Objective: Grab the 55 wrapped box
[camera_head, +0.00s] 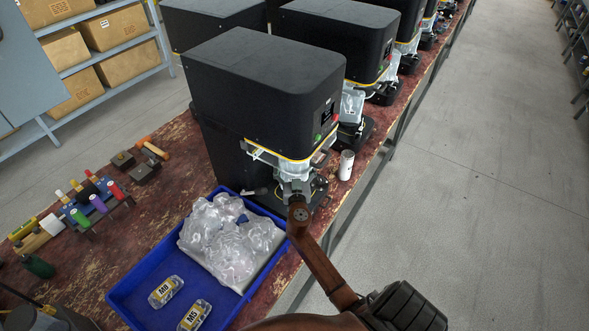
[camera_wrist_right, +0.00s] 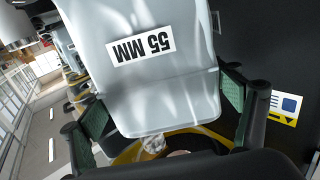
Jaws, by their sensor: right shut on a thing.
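The 55 wrapped box (camera_wrist_right: 150,85) is pale and glossy, with a white "55 MM" label upside down in the right wrist view. My right gripper (camera_wrist_right: 165,108) has a green-padded finger on each side of it and is shut on it. In the head view, my right gripper (camera_head: 293,187) is at the front of the nearest black seamer (camera_head: 262,85), under its overhanging head. A pale wrapped piece shows there above the fingers, partly hidden by the machine and gripper. My left gripper is not in view.
A blue tray (camera_head: 128,291) holds crumpled clear plastic and two packs labelled M8 (camera_head: 166,291) and M5 (camera_head: 194,315). A white cylinder (camera_head: 346,165) stands right of the seamer. The floor aisle right is clear.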

